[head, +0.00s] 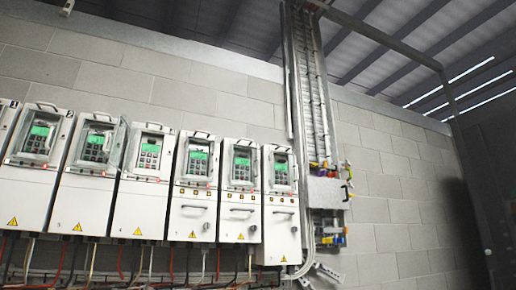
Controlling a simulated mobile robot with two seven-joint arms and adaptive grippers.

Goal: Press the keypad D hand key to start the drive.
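A row of several white drive cabinets hangs on the block wall, each with a keypad and small screen near its top. Keypads show on the second (38,140), third (96,143), fourth (149,152), fifth (197,163), sixth (241,169) and last (281,174) drives from the left. Most screens are lit green. The cover in front of the third drive's keypad stands partly open. The letters and the hand key are too small to read, so I cannot tell which keypad is D. Neither of my grippers is in view.
A vertical cable tray (313,90) and a small grey box (327,192) with coloured parts stand right of the drives. Coloured cables (120,262) hang below the cabinets. A dark panel (490,170) stands at the right edge. The block wall (400,200) between is bare.

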